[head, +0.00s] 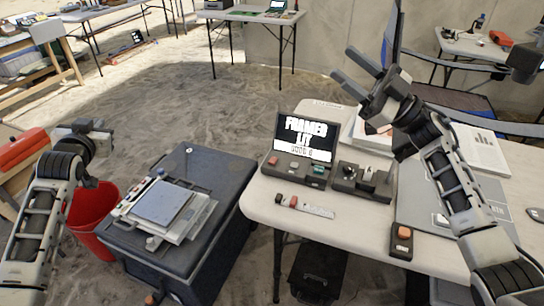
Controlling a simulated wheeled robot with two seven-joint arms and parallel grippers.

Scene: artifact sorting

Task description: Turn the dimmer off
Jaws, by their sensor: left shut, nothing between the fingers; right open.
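A dark control box (345,185) with a round dial and a pale upright part on top sits on the white table (263,208); it may be the dimmer, but its setting is too small to read. Left of it is another dark box (290,170) with a red and a green button, below a lit screen (306,137) with white lettering. My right gripper (350,66) is open and empty, raised above and behind the boxes, with its fingers pointing to the upper left. My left gripper (100,132) is shut and empty at the left, far from the table.
A small box with an orange button (402,241) stands near the table's front edge. A short strip (312,209) with small blocks lies in front of the boxes. Papers (482,150) lie at the right. A dark crate (222,176) bearing a flat device and a red bucket (92,215) stand left.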

